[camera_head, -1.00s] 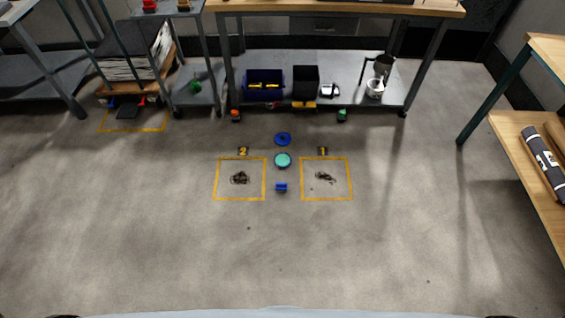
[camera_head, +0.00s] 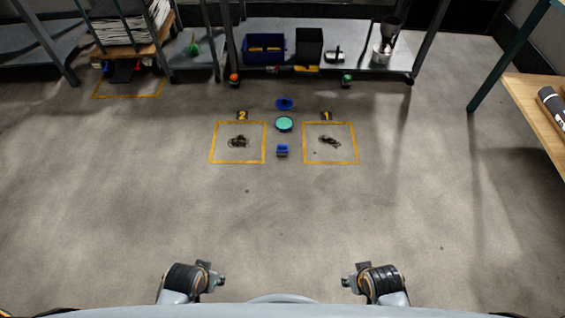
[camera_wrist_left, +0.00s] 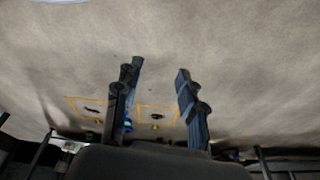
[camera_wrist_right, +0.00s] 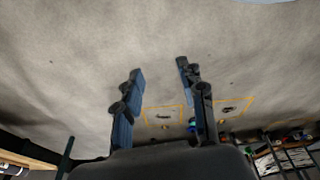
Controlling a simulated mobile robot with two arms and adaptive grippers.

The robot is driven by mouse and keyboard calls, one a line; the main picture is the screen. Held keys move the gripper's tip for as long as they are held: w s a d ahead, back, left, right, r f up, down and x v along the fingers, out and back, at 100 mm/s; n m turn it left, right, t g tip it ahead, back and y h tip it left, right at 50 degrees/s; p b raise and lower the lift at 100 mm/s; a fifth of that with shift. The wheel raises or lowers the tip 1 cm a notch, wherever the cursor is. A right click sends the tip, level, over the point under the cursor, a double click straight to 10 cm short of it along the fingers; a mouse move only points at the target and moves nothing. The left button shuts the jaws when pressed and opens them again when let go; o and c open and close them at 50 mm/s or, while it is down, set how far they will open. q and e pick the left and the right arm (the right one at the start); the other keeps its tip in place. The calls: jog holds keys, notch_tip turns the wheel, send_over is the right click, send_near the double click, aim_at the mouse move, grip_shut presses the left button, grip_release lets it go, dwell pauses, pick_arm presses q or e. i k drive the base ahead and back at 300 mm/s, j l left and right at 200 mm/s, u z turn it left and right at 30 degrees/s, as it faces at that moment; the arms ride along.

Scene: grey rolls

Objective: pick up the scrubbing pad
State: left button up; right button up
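Three small items lie in a row on the grey floor between two yellow squares: a blue round item (camera_head: 284,104), a teal round item (camera_head: 284,124) and a small blue block-like item (camera_head: 282,150). They are too small to tell which is the scrubbing pad. My left gripper (camera_wrist_left: 158,70) is open and empty, its fingers apart. My right gripper (camera_wrist_right: 161,68) is also open and empty. In the head view both arms show at the bottom edge, well short of the three items.
Dark tangled debris lies in square 2 (camera_head: 238,142) and square 1 (camera_head: 329,142). Behind stands a shelf (camera_head: 350,63) with a blue bin (camera_head: 263,47) and a black bin (camera_head: 309,46). A wooden bench (camera_head: 528,110) is at right. The floor in front is clear.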

aim_at(281, 149)
jog(key=i+z, duration=0.1)
jog(key=i, duration=0.35)
jog(key=i+j+z, duration=0.15)
jog(key=i, duration=0.3)
